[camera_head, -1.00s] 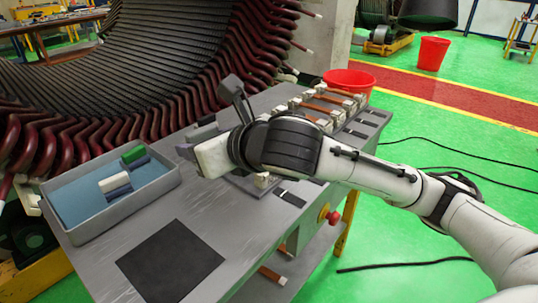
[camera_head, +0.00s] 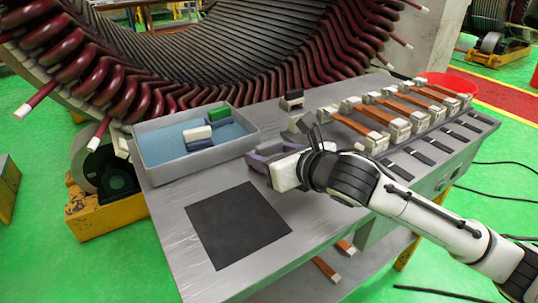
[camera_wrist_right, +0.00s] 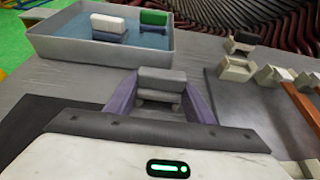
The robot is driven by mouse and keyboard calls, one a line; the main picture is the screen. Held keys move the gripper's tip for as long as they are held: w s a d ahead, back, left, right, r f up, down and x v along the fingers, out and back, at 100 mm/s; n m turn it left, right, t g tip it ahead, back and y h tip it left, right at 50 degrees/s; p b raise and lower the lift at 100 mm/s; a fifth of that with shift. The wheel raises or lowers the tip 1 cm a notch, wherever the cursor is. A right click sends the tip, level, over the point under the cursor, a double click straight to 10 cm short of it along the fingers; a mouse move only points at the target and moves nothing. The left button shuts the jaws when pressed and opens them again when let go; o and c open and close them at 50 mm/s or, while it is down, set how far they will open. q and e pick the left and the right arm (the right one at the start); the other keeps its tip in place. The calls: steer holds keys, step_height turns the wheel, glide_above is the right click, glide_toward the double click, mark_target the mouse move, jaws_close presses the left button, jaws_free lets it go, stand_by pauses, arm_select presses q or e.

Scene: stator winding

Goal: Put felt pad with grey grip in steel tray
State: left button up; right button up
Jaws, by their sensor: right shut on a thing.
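The felt pad with grey grip (camera_wrist_right: 162,80) is between the two purple fingers of my right gripper (camera_wrist_right: 160,98), which is shut on it. In the head view my right gripper (camera_head: 262,158) is over the table, just right of the steel tray, and largely hides the pad. The steel tray (camera_head: 205,161) has a blue bottom and stands at the table's left end; it also shows in the right wrist view (camera_wrist_right: 100,52). Inside it lie a pad with a white grip (camera_head: 198,135) and a pad with a green grip (camera_head: 220,113). My left gripper is not in view.
A black square mat (camera_head: 238,225) lies at the front of the table. A pad with a dark grip (camera_head: 291,99) stands behind my gripper. Copper bars on pale blocks (camera_head: 362,127) line the right side. The large stator (camera_head: 240,60) rises behind.

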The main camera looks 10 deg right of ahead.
steer(key=o, duration=1.2)
